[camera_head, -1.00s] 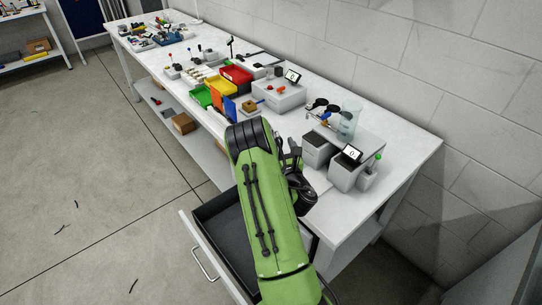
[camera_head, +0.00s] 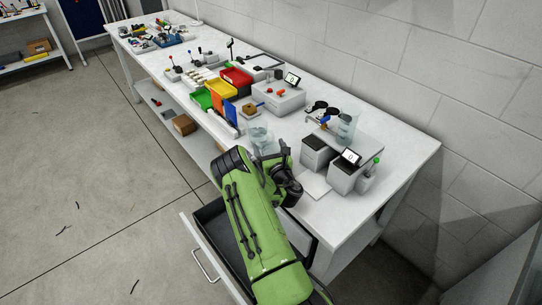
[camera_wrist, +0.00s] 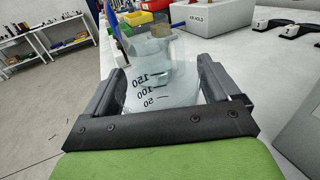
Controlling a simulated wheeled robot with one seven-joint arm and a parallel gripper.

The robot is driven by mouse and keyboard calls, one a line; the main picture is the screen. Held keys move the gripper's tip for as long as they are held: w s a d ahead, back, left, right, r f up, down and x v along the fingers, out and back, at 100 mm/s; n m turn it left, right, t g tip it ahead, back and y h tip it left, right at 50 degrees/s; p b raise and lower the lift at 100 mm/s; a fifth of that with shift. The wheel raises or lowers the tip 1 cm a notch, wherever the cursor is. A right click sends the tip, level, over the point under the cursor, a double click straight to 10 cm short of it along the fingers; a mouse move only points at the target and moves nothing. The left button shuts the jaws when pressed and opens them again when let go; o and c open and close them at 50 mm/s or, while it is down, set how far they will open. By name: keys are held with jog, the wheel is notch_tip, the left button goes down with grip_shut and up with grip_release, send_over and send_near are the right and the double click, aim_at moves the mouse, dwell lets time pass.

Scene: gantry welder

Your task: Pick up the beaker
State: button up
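A clear glass beaker (camera_head: 258,137) stands on the white workbench, just beyond my gripper (camera_head: 271,158). In the wrist view the beaker (camera_wrist: 150,88) shows black marks 50, 100 and 150. My gripper's two dark fingers (camera_wrist: 161,75) are spread wide, one on each side of the beaker. I cannot tell whether either finger touches the glass. The beaker's lower part is hidden by the gripper body.
A second clear vessel (camera_head: 347,122) stands on a grey raised block at the right. Red, yellow and green bins (camera_head: 222,88) and a grey box with a display (camera_head: 277,97) lie beyond. A drawer (camera_head: 212,245) hangs open below my arm.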

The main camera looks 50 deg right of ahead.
jog(key=c, duration=0.8)
notch_tip(320, 180, up, 10)
jog(key=p, duration=0.3)
jog(key=shift+p, duration=0.4)
jog(key=shift+c, duration=0.2)
jog(key=shift+a, duration=0.1)
jog(key=w+a+r+n+y, duration=0.1)
jog(key=a+r+n+y, duration=0.1)
jog(key=a, duration=1)
jog(key=w+a+r+n+t+y, duration=0.1)
jog(key=a+y, duration=0.3)
jog(key=a, duration=0.9)
jog(key=w+a+r+n+t+y, duration=0.1)
jog(key=a+r+n+y, duration=0.1)
jog(key=a, duration=1)
jog(key=shift+a+r+n+y, duration=0.2)
jog(key=shift+r+n+y, duration=0.2)
jog(key=shift+r, duration=0.35)
